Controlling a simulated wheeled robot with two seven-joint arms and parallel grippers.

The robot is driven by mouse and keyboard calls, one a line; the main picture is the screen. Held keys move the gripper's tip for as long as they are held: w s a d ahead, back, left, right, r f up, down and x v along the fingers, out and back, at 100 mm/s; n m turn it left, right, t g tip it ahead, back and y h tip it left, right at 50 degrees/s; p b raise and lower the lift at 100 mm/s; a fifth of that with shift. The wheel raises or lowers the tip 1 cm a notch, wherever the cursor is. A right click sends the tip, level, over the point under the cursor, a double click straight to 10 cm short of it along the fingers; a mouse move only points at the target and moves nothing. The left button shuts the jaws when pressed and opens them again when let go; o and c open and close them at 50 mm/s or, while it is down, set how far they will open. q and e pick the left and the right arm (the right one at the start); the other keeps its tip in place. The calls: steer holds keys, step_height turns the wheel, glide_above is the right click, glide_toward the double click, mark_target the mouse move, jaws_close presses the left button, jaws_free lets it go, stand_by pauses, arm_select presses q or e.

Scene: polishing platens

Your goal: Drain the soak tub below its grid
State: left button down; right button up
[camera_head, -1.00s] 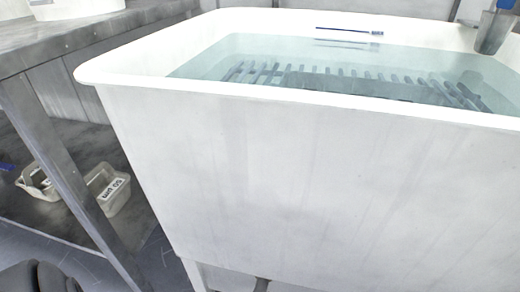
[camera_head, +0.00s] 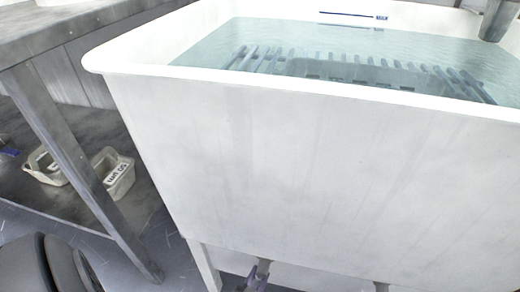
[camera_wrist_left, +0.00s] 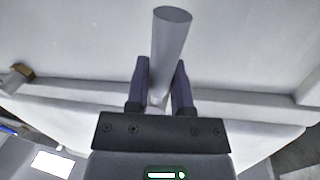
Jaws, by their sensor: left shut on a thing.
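The white soak tub (camera_head: 290,165) fills the middle of the head view. Clear bluish water (camera_head: 210,45) stands in it, a little below a blue MAX line (camera_head: 350,15) on the far wall. The dark barred grid (camera_head: 265,62) lies under the water surface. My left gripper (camera_head: 257,279) is low under the tub's front, partly cut off by the picture edge. In the left wrist view its purple fingers (camera_wrist_left: 160,82) are shut on a grey round handle (camera_wrist_left: 171,40) beneath the tub. My right gripper is not in view.
A grey metal bench (camera_head: 60,40) stands at the left, with white labelled bins (camera_head: 115,172) on its lower shelf. A grey spout (camera_head: 496,18) hangs over the tub's far right. A brass fitting (camera_wrist_left: 20,72) shows at the left in the wrist view.

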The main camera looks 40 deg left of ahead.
arm_select(q)
steer(key=m+p, duration=0.1)
steer(key=a+m, duration=0.1)
steer(key=m, duration=0.1)
steer(key=s+r+m+g+p, duration=0.1)
steer(key=m, duration=0.1)
steer(key=shift+a+r+p, duration=0.1)
steer(key=shift+a+p, duration=0.2)
steer(key=shift+p, duration=0.05)
steer(key=shift+s+a+r+m+g+y+p, duration=0.1)
steer(key=shift+a+r+m+g+y+p, duration=0.3)
steer(key=shift+m, duration=0.55)
steer(key=shift+s+d+r+m+g+y+p, duration=0.2)
steer(key=shift+m+p, duration=0.4)
steer(key=shift+m, duration=0.4)
steer(key=shift+s+a+r+m+g+y+p, duration=0.1)
steer(key=shift+a+r+m+p, duration=0.35)
steer(key=shift+m, duration=0.5)
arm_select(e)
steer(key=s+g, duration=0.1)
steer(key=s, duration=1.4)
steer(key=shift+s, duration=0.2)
arm_select(q)
steer(key=shift+d, duration=0.1)
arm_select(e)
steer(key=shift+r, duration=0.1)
arm_select(q)
steer(key=c, duration=0.5)
jaws_free()
